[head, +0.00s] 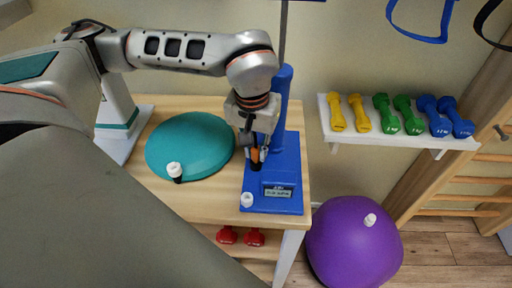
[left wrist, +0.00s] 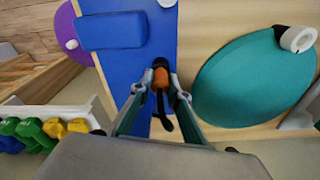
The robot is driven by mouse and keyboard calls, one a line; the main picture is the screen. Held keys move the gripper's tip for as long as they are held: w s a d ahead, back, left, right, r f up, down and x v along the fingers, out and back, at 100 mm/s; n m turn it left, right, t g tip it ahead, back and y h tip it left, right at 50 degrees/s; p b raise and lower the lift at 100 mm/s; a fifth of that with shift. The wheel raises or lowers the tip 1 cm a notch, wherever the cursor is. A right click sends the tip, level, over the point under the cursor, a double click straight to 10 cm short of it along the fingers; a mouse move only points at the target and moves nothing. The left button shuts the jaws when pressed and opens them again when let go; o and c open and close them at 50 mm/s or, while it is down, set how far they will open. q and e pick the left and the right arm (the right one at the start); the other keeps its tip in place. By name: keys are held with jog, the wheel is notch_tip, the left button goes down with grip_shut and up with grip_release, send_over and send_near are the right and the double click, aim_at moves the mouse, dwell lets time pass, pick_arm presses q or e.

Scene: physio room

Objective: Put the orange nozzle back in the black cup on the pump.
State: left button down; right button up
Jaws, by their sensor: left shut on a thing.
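The blue pump (head: 287,150) stands on the right end of the wooden table, with a small display at its front. My left gripper (head: 257,152) is above the pump's base, pointing down, shut on the orange nozzle (left wrist: 160,78). The nozzle shows as a small orange patch between the fingers. The black cup (head: 256,166) is directly below the nozzle in the head view; in the left wrist view a black rim (left wrist: 160,62) meets its end. I cannot tell how far the nozzle is inside. A black hose trails from the nozzle. My right gripper is out of view.
A teal balance cushion (head: 190,146) lies left of the pump. A shelf (head: 400,138) with coloured dumbbells and a purple ball (head: 352,250) are to the right.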

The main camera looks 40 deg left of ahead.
pick_arm(q)
jog(key=shift+f, duration=0.15)
jog(key=c, duration=1.8)
grip_release()
jog(key=shift+c, duration=0.2)
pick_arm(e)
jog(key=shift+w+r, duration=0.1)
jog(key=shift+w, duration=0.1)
